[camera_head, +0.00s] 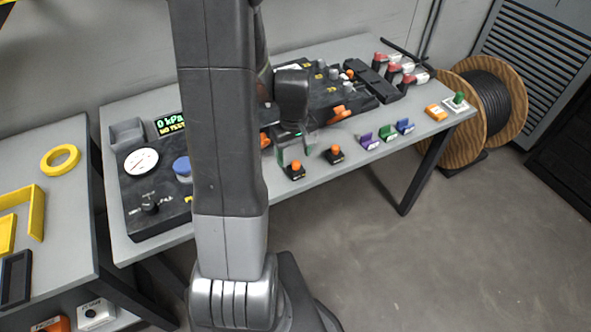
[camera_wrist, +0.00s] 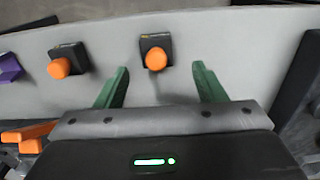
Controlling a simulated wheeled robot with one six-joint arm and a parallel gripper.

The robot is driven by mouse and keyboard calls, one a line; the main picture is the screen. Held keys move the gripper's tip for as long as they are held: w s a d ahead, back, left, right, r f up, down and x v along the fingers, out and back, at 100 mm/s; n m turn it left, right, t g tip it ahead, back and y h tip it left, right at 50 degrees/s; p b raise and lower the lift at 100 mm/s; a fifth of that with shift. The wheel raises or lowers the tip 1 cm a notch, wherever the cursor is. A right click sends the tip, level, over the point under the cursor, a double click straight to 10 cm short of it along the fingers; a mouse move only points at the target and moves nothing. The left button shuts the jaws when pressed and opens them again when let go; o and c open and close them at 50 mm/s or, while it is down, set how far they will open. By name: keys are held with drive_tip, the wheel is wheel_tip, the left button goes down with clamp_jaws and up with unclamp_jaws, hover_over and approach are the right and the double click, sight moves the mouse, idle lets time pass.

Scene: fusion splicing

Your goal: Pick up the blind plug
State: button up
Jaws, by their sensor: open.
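Two small orange-topped pieces on black square bases stand near the table's front edge; I cannot tell by label which is the blind plug. The nearer orange-topped piece (camera_head: 295,165) is right by my gripper (camera_head: 295,152). In the wrist view this orange-topped piece (camera_wrist: 155,58) lies between the lines of my two green fingers, just beyond the fingertips (camera_wrist: 159,76). The other orange-topped piece (camera_head: 334,151) stands to its right; in the wrist view it is on the left (camera_wrist: 60,67). My gripper is open, with nothing between its fingers.
Purple (camera_head: 369,141), green (camera_head: 387,132) and blue (camera_head: 404,126) clips stand farther right along the front edge. A black device with orange levers (camera_head: 340,113) lies behind. A pressure panel (camera_head: 150,205) is at left. My arm hides the table's middle-left.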

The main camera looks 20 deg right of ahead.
sight(296, 163)
drive_tip(key=shift+s+d+f+p, duration=0.1)
drive_tip(key=shift+f+p, duration=0.05)
drive_tip(key=shift+f, duration=1.2)
drive_tip(key=shift+s+d+f+p, duration=0.1)
drive_tip(key=shift+f+p, duration=0.05)
drive_tip(key=shift+f, duration=1.2)
drive_tip(key=c, duration=1.1)
